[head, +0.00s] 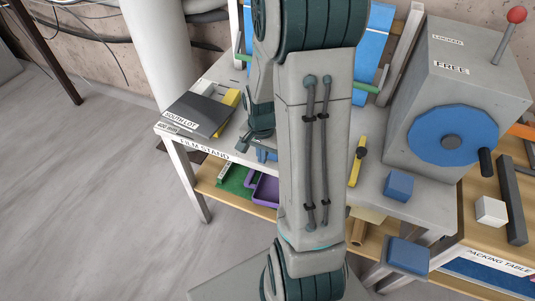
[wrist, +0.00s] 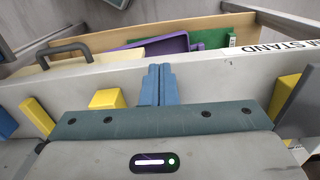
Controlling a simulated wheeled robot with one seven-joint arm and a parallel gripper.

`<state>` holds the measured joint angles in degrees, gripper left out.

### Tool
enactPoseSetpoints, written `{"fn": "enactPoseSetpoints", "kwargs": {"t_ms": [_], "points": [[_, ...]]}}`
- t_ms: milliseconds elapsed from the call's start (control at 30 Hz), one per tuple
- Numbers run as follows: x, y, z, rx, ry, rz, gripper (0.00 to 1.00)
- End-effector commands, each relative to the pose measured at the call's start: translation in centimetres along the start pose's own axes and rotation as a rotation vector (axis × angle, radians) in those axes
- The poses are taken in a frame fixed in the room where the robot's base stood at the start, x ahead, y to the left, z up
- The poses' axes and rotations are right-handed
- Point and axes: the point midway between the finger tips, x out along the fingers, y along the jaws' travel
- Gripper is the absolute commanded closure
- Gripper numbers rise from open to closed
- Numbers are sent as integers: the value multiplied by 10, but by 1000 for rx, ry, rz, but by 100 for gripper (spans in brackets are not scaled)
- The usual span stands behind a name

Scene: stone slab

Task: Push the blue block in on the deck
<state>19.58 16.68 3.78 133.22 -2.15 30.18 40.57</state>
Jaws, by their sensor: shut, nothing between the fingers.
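A blue block (head: 398,185) sits on the grey deck (head: 425,205), near its front right part, in front of the grey machine. A second blue block-like piece (head: 408,255) shows lower, nearer the front edge; I cannot tell what it rests on. My gripper (head: 265,154) is left of my arm link, over the deck's front edge near the stand label, well left of both blue pieces. In the wrist view its blue fingers (wrist: 158,84) are together with nothing between them. My arm hides the middle of the deck.
A grey machine (head: 455,90) with a blue wheel stands at the right. A dark box (head: 200,110) lies at the left end. A yellow bar (head: 357,160) lies left of the blue block. A purple tray (head: 265,188) is on the shelf below. A white cube (head: 491,210) sits far right.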

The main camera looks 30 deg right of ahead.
Motion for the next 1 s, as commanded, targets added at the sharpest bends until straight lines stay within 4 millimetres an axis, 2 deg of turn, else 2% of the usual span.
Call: {"fn": "enactPoseSetpoints", "kwargs": {"t_ms": [300, 433, 600, 1000], "points": [[49, 1, 1, 0, -4, 2, 100], [46, 0, -20, 4, 0, -1, 100], [47, 0, -35, 2, -1, 0, 100], [48, 0, -40, 0, 1, 0, 100]]}}
